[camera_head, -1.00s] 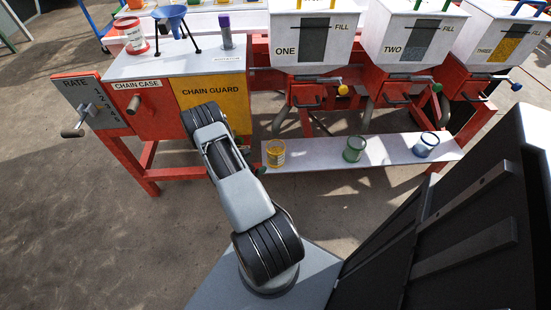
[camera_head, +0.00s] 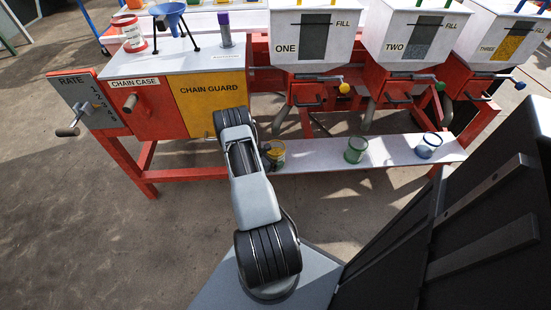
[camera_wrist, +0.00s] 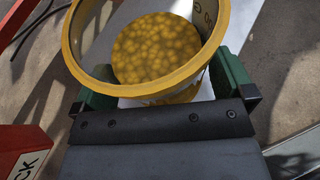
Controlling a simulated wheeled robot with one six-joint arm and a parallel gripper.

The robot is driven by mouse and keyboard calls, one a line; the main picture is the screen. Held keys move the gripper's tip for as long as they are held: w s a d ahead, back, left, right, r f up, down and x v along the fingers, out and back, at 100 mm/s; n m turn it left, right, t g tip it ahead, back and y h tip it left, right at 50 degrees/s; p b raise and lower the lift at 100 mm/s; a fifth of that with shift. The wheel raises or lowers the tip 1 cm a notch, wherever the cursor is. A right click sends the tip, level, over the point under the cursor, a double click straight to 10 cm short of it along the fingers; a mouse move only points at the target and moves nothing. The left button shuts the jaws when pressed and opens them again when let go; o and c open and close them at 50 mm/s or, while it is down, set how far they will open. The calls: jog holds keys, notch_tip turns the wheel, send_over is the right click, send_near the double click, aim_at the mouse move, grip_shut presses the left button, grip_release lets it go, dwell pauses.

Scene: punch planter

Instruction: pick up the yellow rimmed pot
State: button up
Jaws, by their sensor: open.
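The yellow rimmed pot (camera_head: 274,150) stands at the left end of the white shelf, partly hidden by my arm in the head view. In the wrist view the yellow rimmed pot (camera_wrist: 150,85) fills the upper middle, and yellow lumpy contents show inside it. My gripper (camera_wrist: 165,85) is open, with one green finger on each side of the pot. The fingers look very close to the pot's sides; I cannot tell whether they touch. In the head view the gripper is mostly hidden behind my arm.
The white shelf (camera_head: 315,158) also holds a green rimmed pot (camera_head: 356,149) and a blue rimmed pot (camera_head: 428,145) to the right. The red machine frame (camera_head: 185,173) and yellow chain guard (camera_head: 212,104) stand to the left. Hoppers with handles stand above the shelf.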

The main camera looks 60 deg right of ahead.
aim_at(268, 154)
jog(key=shift+c, duration=0.2)
jog(key=c, duration=0.9)
jog(key=shift+r, duration=0.45)
notch_tip(268, 154, up, 3)
jog(key=shift+a+r+p, duration=0.1)
jog(key=shift+p, duration=0.75)
jog(key=w+a+p, duration=0.1)
jog(key=w+a, duration=0.1)
jog(key=a, duration=0.6)
jog(key=w+a, duration=0.3)
jog(key=a, duration=0.6)
jog(key=shift+w+f+p, duration=0.25)
jog(key=shift+f+p, duration=0.05)
jog(key=shift+p, duration=0.05)
